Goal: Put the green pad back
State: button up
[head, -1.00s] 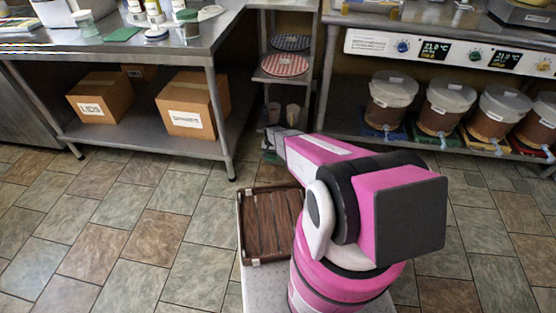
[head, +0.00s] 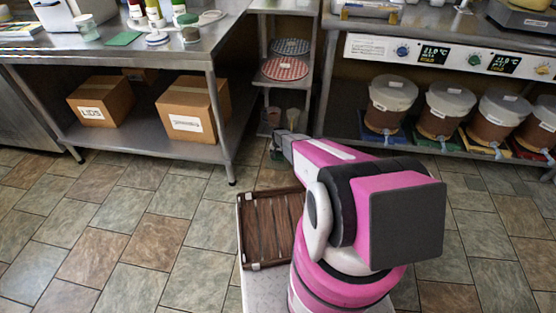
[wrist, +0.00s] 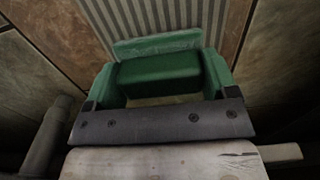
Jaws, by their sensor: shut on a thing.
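In the wrist view, my gripper (wrist: 160,90) is shut on a green block-like thing (wrist: 158,72), which sits between its green fingers and has a paler far edge. I take it for the green pad, though its colour blends with the fingers. In the head view my gripper (head: 276,152) is small, low in front of the narrow shelf rack, and partly hidden by my pink arm; the held thing cannot be made out there. A flat green sheet (head: 124,39) lies on the left steel counter. Several lidded buckets (head: 391,98) stand on coloured pads on the right lower shelf.
A brown slatted tray (head: 268,232) is beside my arm's base. The rack (head: 263,84) holds round patterned items, with cups below. Cardboard boxes (head: 190,105) sit under the left counter (head: 100,52). A grey ridged strip (wrist: 165,15) lies beyond my gripper. Tiled floor at left is clear.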

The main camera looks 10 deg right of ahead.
jog(key=shift+f, duration=1.8)
jog(key=shift+f, duration=0.2)
jog(key=o, duration=0.8)
jog(key=shift+c, duration=0.2)
jog(key=shift+r, duration=0.1)
notch_tip(320, 180, up, 12)
jog(key=shift+s+f, duration=0.1)
jog(key=shift+s, duration=0.05)
notch_tip(320, 180, up, 8)
send_over(278, 158)
jog(key=s, duration=0.4)
jog(key=s+r+n, duration=0.3)
jog(key=s+r, duration=2.9)
jog(key=r, duration=0.1)
jog(key=shift+r+n, duration=0.2)
jog(key=shift+n, duration=0.1)
